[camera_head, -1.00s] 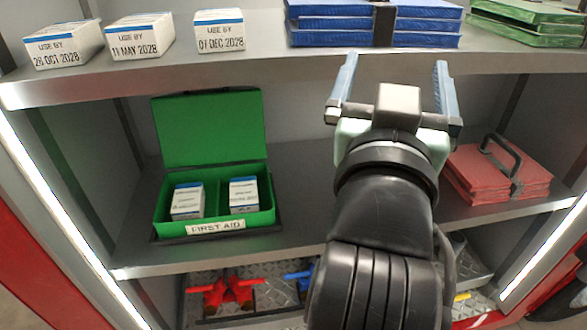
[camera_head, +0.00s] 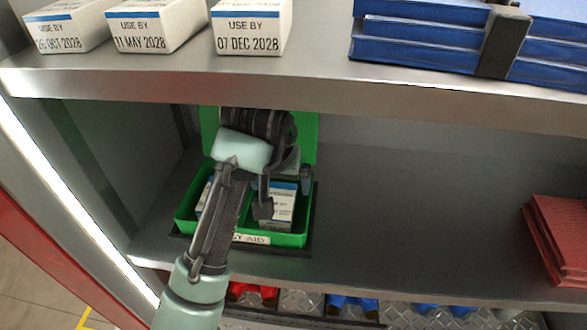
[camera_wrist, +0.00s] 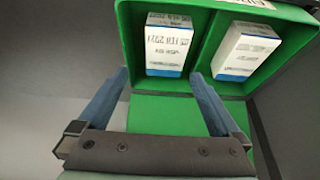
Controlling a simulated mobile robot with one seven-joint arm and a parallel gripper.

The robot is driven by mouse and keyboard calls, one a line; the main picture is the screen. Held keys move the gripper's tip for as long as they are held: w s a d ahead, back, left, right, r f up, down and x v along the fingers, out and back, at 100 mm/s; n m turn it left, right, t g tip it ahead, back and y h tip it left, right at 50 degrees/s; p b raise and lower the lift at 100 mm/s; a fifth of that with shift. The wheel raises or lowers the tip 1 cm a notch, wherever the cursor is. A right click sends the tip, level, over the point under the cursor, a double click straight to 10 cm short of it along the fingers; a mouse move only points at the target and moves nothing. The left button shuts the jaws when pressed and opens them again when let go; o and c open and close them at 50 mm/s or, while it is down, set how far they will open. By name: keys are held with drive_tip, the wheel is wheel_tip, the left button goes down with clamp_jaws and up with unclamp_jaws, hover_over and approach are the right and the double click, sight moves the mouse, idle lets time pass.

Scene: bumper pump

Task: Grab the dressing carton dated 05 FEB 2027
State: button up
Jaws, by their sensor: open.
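The green first aid box (camera_head: 186,222) stands open on the middle shelf, holding two small white and blue cartons in separate compartments. In the head view the right carton (camera_head: 281,212) shows partly behind my gripper (camera_head: 285,190), and the left carton (camera_head: 204,196) is mostly hidden by my arm. In the wrist view my gripper (camera_wrist: 160,78) is open and empty. Its fingertips are near the lower end of the left carton (camera_wrist: 168,45); the right carton (camera_wrist: 245,50) lies outside the right finger. The carton print is too small and blurred to read surely.
The upper shelf edge overhangs the box. Red packs (camera_head: 560,235) lie at right; shelf between is clear.

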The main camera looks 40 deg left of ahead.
sight(280, 196)
drive_tip(key=shift+s+a+f, duration=0.25)
drive_tip(key=shift+a+f, duration=0.1)
drive_tip(key=shift+f, duration=0.25)
drive_tip(key=p+x, duration=0.3)
drive_tip(key=x, duration=0.3)
drive_tip(key=shift+w+a+f, duration=0.1)
drive_tip(key=shift+w+f, duration=0.15)
drive_tip(key=shift+r, duration=0.1)
drive_tip(key=c, duration=1.3)
drive_tip(key=shift+r, duration=0.1)
